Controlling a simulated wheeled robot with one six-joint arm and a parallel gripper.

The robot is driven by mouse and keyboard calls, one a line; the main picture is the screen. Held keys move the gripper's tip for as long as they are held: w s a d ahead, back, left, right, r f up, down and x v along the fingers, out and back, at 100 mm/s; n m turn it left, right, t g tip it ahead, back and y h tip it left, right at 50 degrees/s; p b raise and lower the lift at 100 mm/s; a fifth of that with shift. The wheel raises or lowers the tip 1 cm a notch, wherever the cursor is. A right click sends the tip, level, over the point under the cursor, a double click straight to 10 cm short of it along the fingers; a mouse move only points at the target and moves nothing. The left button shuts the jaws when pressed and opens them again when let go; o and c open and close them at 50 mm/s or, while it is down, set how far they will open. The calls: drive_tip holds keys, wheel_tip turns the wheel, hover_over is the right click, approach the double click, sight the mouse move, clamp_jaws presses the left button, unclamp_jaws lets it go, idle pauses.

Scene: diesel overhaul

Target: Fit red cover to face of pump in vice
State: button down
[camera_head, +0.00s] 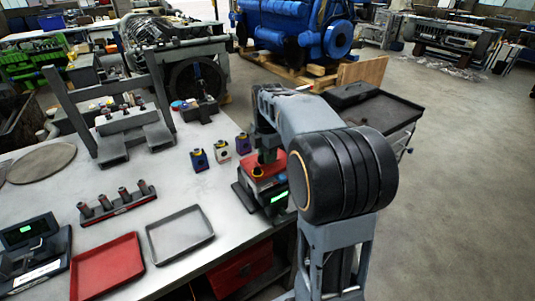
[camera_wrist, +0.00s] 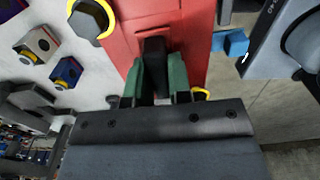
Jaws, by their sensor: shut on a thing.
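My gripper (camera_head: 268,156) is low over the front right of the bench, pointing down at a red piece (camera_head: 262,171). In the wrist view its green-padded fingers (camera_wrist: 155,82) are shut on a black block (camera_wrist: 154,60) that stands against the broad red piece (camera_wrist: 170,14). I cannot tell whether block and red piece are one part. A yellow-ringed black knob (camera_wrist: 92,20) shows beside the red. The red piece is over a dark unit with a green display (camera_head: 279,196); contact is hidden. No vice can be made out with certainty.
Several small coloured blocks, one blue (camera_head: 199,160), stand left of my gripper. A grey tray (camera_head: 180,235), a red tray (camera_head: 106,267) and a rack of cylinders (camera_head: 117,203) lie nearer the front. A dark fixture (camera_head: 198,110) stands behind. A black cart (camera_head: 375,112) is at right.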

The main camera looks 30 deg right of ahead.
idle(0.3)
drive_tip(key=c, duration=1)
unclamp_jaws()
drive_tip(key=shift+o, duration=0.2)
wheel_tip(320, 180, up, 14)
